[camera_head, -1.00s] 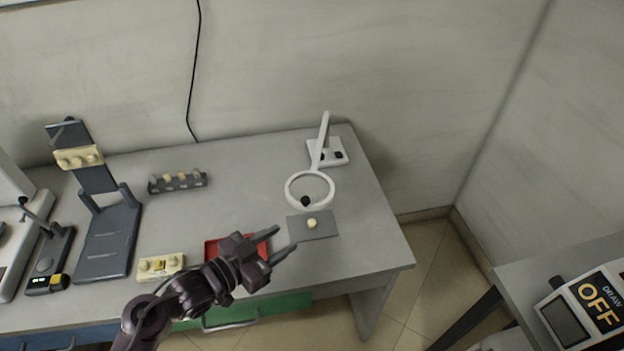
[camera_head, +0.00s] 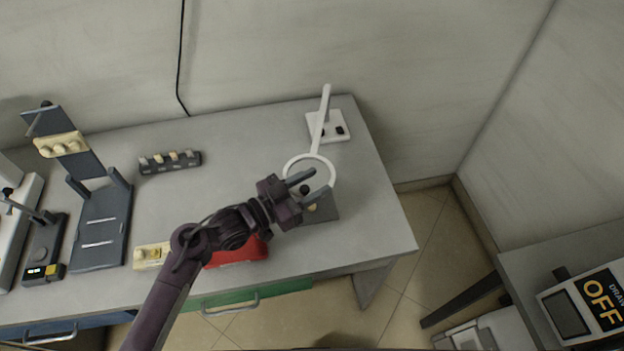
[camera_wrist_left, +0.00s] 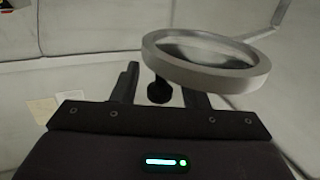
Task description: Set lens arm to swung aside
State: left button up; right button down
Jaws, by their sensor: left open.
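The white lens arm (camera_head: 321,122) rises from a white base (camera_head: 340,127) at the back right of the table and ends in a ring-shaped lens (camera_head: 289,163) over a grey mat (camera_head: 326,210). A black knob (camera_head: 305,189) sits at the ring's near side; it also shows in the left wrist view (camera_wrist_left: 159,91). My left gripper (camera_head: 314,184) is open at the ring's near side, overlapping it in the head view. In the left wrist view the knob appears between the fingers (camera_wrist_left: 160,92), apart from both, with the ring (camera_wrist_left: 205,62) just beyond. My right gripper is not in view.
A small cream piece (camera_head: 311,208) lies on the mat. A red tray (camera_head: 240,252) is beneath my left arm. A dark strip with several pegs (camera_head: 170,162) and a dark stand (camera_head: 103,225) are to the left. The table's right side is clear.

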pick_arm(q)
jog(key=c, duration=0.4)
grip_shut()
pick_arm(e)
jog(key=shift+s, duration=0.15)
